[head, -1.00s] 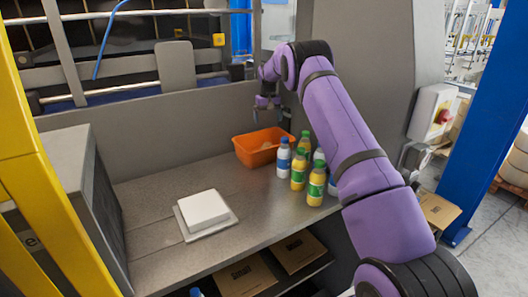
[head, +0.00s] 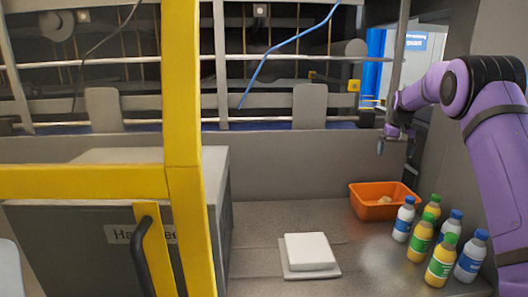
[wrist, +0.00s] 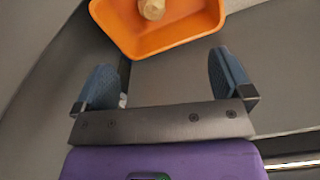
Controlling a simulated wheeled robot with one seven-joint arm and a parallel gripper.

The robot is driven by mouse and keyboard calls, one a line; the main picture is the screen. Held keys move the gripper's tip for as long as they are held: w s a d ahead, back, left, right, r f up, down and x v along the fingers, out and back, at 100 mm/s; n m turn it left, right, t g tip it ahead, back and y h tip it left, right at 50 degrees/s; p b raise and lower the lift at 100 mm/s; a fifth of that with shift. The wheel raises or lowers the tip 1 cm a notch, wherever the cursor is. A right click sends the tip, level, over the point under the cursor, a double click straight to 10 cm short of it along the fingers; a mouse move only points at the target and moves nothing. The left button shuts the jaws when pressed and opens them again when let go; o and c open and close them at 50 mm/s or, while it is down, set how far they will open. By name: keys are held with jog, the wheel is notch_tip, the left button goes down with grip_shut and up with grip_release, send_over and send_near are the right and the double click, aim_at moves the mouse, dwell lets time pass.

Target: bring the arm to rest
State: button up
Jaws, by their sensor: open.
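My purple arm reaches in from the right in the head view, with my gripper (head: 394,138) raised above the back right of the grey worktop. In the wrist view my gripper (wrist: 170,85) has its two blue-padded fingers wide apart with nothing between them. An orange bin (head: 372,210) stands on the worktop below my gripper. It also shows ahead of the fingers in the wrist view (wrist: 165,40), with a tan object (wrist: 152,9) inside.
A white square block (head: 309,251) lies mid-worktop. A yellow frame (head: 182,130) and a grey cabinet (head: 213,200) stand left.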

jog(key=s+a+r+t, duration=0.1)
jog(key=s+a+r, duration=0.3)
jog(key=s+r, duration=0.3)
jog(key=s+a+r+n, duration=0.1)
jog(key=s+a+r, duration=0.4)
jog(key=s, duration=0.4)
jog(key=s+a+r+t, duration=0.1)
jog(key=s+a+r, duration=0.2)
jog(key=s+r, duration=0.45)
jog(key=s+a+f+t, duration=0.1)
jog(key=s+a+f, duration=0.2)
jog(key=s, duration=1.2)
jog(key=s+a+f+n+t, duration=0.1)
jog(key=s+a+f, duration=0.2)
jog(key=s, duration=1.3)
jog(key=shift+a+f+t, duration=0.3)
jog(key=shift+a+f, duration=0.1)
jog(key=shift+a, duration=0.1)
jog(key=shift+c, duration=0.2)
